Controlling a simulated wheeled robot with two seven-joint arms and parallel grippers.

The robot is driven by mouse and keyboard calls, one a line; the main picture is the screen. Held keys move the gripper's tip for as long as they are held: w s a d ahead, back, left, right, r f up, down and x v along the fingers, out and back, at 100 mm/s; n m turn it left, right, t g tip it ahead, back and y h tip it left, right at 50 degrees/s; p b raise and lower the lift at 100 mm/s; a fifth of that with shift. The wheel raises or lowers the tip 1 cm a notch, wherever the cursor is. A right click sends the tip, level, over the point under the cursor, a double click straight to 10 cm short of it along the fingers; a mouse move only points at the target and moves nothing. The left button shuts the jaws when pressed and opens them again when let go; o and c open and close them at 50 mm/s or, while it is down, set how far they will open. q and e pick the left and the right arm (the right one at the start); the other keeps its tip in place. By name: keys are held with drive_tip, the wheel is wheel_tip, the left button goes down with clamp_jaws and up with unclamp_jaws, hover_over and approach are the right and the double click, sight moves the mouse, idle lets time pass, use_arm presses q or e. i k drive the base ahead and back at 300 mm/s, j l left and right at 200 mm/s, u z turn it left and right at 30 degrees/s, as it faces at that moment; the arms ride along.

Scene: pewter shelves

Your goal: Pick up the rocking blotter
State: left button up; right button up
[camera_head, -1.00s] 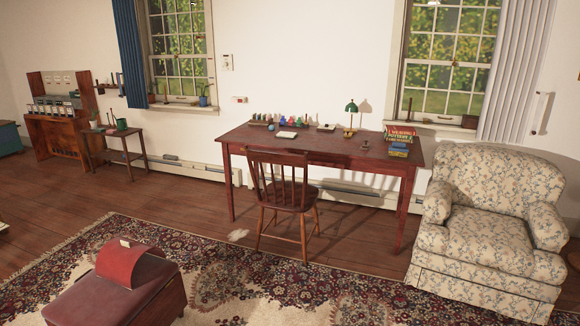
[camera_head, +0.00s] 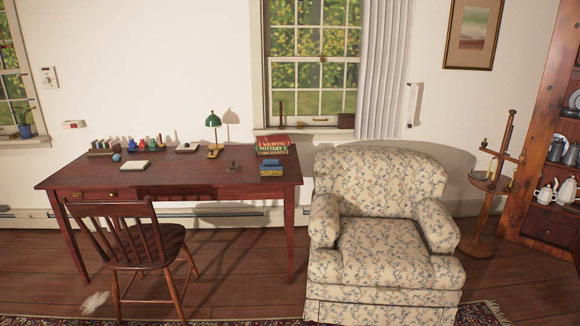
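A small dark object with a raised knob (camera_head: 232,166) sits on the right half of the desk top (camera_head: 190,180). It may be the rocking blotter, but it is too small to be sure. It stands between the green desk lamp (camera_head: 214,132) and a blue and yellow box (camera_head: 270,168), apart from both. Neither of my grippers shows in the head view.
A wooden chair (camera_head: 140,245) stands at the desk's front left. A floral armchair (camera_head: 385,240) is right of the desk. Books (camera_head: 273,144), a notepad (camera_head: 135,167) and several colored bottles share the desk top. Bare floor (camera_head: 240,280) shows between chair and armchair.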

sight(233, 166)
drive_tip(key=i, duration=1.45)
drive_tip(key=i+z, duration=0.15)
drive_tip(key=i, duration=0.45)
drive_tip(key=i+j+z, duration=0.1)
drive_tip(key=i, duration=0.5)
